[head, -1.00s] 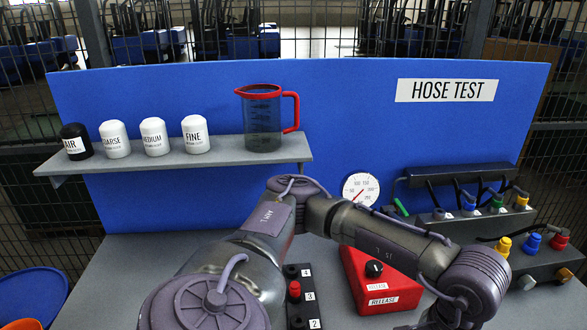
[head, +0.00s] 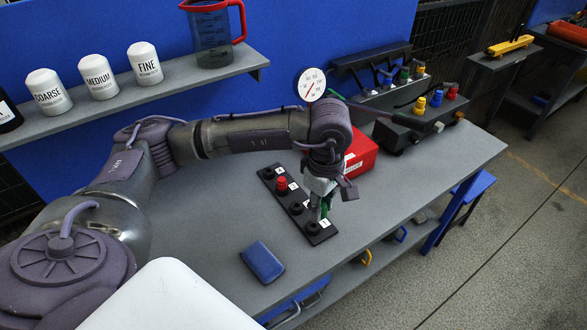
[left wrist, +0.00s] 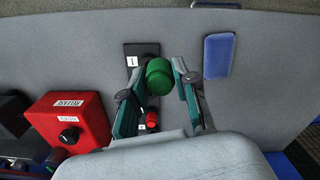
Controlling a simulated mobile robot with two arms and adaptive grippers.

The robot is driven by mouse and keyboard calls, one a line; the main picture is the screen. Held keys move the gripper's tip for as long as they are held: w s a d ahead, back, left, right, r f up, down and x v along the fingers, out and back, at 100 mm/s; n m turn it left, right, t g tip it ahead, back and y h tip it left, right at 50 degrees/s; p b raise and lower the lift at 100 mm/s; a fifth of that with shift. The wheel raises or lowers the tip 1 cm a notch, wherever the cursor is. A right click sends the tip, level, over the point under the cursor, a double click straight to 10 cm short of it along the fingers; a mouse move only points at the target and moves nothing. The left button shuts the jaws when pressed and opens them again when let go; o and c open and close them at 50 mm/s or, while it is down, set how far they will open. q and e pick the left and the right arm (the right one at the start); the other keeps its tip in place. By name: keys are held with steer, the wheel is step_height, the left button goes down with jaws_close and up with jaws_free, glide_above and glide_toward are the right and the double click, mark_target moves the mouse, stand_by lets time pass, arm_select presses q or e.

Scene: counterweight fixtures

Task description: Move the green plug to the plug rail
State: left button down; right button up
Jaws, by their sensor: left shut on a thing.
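The green plug (head: 323,213) is held in my left gripper (head: 322,205), over the near end of the black plug rail (head: 303,219). In the left wrist view the green plug (left wrist: 160,76) sits between the two fingers (left wrist: 158,95) and covers part of the rail (left wrist: 133,48). I cannot tell whether the plug touches the rail. A red plug (head: 282,184) stands in the rail, and several black sockets beside the number labels are empty. My right gripper is not in view.
A red release box (head: 365,155) with a black knob stands behind the rail. A blue flat pad (head: 262,262) lies near the table's front edge. A connector block with yellow, blue and red plugs (head: 452,92) is at the back right. The shelf carries bottles and a jug (head: 212,35).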

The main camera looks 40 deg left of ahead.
arm_select(q)
steer(key=w+a+f+n+p, duration=0.1)
steer(key=w+a+f+n, duration=0.1)
steer(key=n, duration=0.9)
steer(key=w+a+f+n, duration=0.2)
steer(key=a+n, duration=0.3)
steer(key=n, duration=0.6)
steer(key=w+a+f+n+p, duration=0.1)
steer(key=w+a+f+n, duration=0.2)
steer(key=n, duration=0.7)
steer(key=shift+w+a+n+p, duration=0.15)
steer(key=shift+a+n+p, duration=0.2)
steer(key=shift+a, duration=0.2)
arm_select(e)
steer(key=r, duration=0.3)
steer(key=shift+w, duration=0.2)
arm_select(q)
steer(key=shift+r, duration=0.1)
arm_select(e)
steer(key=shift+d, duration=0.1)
arm_select(q)
steer(key=shift+f, duration=0.2)
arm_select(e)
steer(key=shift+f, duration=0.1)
arm_select(q)
steer(key=shift+f+b, duration=1.15)
steer(key=shift+f, duration=0.15)
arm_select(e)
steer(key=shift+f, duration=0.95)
